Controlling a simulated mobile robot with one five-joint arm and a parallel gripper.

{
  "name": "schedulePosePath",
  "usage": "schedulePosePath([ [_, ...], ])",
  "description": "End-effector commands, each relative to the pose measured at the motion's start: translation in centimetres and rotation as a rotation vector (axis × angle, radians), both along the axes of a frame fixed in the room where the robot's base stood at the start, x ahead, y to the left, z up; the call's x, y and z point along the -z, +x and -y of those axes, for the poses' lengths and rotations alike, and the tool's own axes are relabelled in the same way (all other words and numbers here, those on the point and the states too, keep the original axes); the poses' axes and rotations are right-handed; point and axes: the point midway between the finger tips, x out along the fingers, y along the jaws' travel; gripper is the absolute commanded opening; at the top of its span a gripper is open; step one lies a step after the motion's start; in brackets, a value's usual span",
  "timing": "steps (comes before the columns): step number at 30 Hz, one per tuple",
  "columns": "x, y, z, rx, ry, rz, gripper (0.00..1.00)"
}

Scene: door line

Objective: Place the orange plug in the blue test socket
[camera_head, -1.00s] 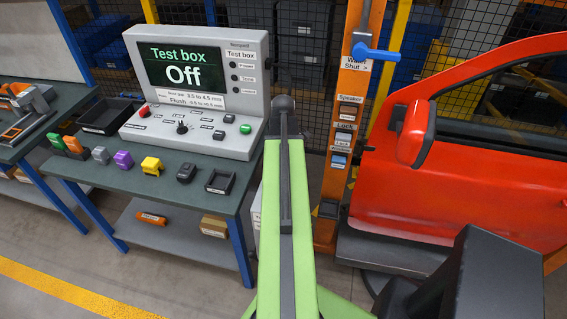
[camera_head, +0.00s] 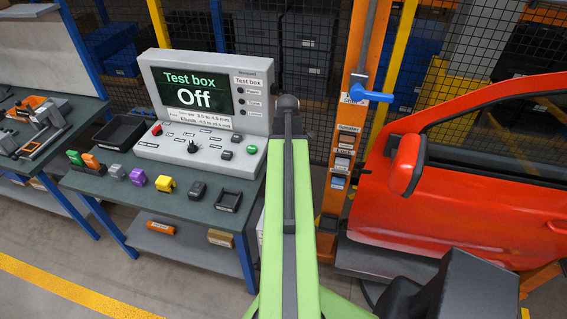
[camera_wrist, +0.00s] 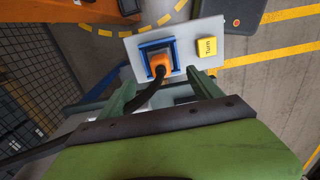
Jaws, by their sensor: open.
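In the wrist view, an orange plug (camera_wrist: 159,64) with a black cable sits within the blue socket frame (camera_wrist: 144,50) on a pale panel. I cannot tell how deep the plug is seated. My gripper (camera_wrist: 162,78) is open, its two green fingers apart on either side below the plug, with no visible grip on it. The cable runs from the plug toward the lower left, across my gripper. In the head view my green arm hides this panel and my gripper.
A yellow "Turn" block (camera_wrist: 207,46) is right of the socket. In the head view, the test box (camera_head: 205,105) reads Off on a bench (camera_head: 130,195) with several coloured connectors. A red door (camera_head: 465,190) and orange post (camera_head: 350,130) stand to the right.

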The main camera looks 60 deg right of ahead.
Motion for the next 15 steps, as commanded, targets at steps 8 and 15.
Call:
schedulePosePath([
  [8,0.2,0.9,-0.8,0.003,0.000,0.000,0.74],
  [15,0.2,13.5,-15.3,0.077,0.000,0.000,0.74],
])
